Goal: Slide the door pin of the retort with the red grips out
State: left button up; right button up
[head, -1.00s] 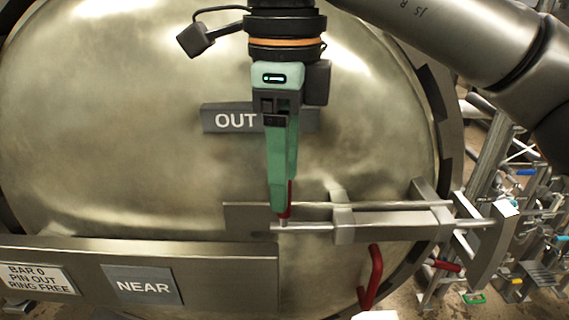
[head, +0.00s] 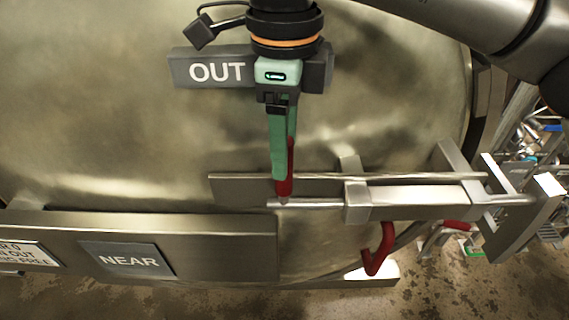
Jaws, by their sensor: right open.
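The retort door (head: 130,130) fills most of the head view as a large dull metal dome. Its door pin (head: 305,204) is a thin horizontal rod running through brackets (head: 356,200) on the right half of the door. An upright red grip (head: 287,182) stands at the pin's left end. My right gripper (head: 280,185) points down at this grip, its green fingers seen nearly edge-on. It is open, and its near finger partly hides the grip. I cannot tell whether the fingers touch the grip. My left gripper is not in view.
An OUT sign (head: 217,72) is above the pin, behind my right gripper. A bar with a NEAR plate (head: 128,260) crosses the lower left. A curved red handle (head: 384,250) is below the pin. Other metal equipment stands at the far right. Bare floor shows below.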

jog(key=shift+f, duration=2.1)
jog(key=shift+c, duration=0.3)
grip_shut()
